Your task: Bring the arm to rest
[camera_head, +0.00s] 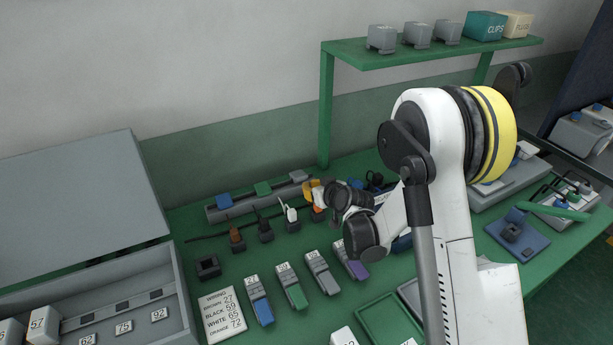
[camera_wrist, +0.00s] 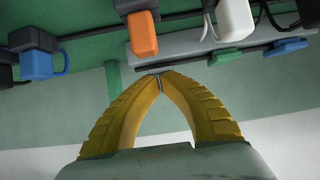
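My gripper (camera_wrist: 160,80) shows in the wrist view as two yellow ribbed fingers whose tips meet, with nothing visible between them. In the head view my gripper (camera_head: 309,188) is over the back part of the green bench (camera_head: 215,285), near the grey rail. My white arm with a yellow band stands large at the right of the head view and hides part of the bench. In the wrist view an orange plug (camera_wrist: 143,34) and a white plug (camera_wrist: 235,20) are beyond the fingertips, apart from them.
A grey rail (camera_head: 240,209) with coloured blocks runs along the back. A large open grey box (camera_head: 165,292) is at left. A green shelf (camera_head: 375,58) with boxes rises behind.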

